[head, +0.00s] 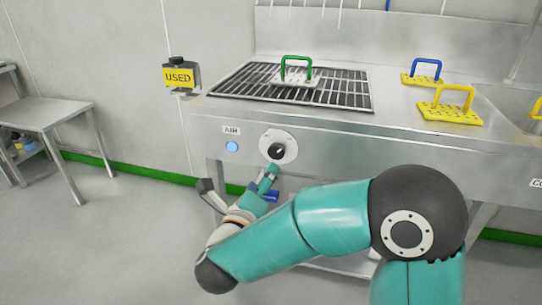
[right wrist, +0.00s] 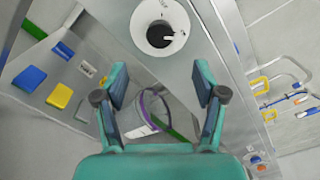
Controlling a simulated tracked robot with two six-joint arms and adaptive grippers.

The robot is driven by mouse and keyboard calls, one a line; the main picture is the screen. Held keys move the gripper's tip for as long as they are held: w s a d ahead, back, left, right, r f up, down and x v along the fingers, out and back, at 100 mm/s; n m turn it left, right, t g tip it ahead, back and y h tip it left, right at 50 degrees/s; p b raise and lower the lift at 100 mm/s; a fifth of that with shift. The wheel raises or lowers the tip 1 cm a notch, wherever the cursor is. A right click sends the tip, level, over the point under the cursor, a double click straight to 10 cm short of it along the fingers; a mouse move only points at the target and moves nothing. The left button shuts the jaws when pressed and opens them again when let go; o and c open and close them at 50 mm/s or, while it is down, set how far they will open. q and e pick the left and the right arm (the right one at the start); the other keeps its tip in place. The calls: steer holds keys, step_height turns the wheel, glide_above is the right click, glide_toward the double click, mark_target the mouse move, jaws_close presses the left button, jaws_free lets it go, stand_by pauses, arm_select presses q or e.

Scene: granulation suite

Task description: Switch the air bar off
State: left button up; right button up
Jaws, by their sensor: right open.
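The air bar's control is a black round knob (head: 277,152) on a white disc, set in the steel bench's front panel. Left of it are an "AIR" label (head: 231,130) and a blue lamp (head: 232,147) that looks lit. The knob shows at the top of the right wrist view (right wrist: 159,34), with a white pointer mark toward the right. My right gripper (head: 268,182) is just below the knob, its tip close to the disc in the head view. In the right wrist view its two fingers (right wrist: 160,92) are spread and empty, with the knob beyond them. My left gripper is out of view.
A grate (head: 340,98) with a green-handled plate (head: 297,78) lies on the bench top. Blue-handled (head: 424,78) and yellow-handled (head: 451,112) plates stand to the right. A "USED" sign (head: 179,77) is at the bench's left end. A side table (head: 42,112) stands far left; floor between is clear.

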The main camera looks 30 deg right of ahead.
mark_target(275, 153)
steer(key=x, duration=1.2)
steer(key=shift+a, duration=0.1)
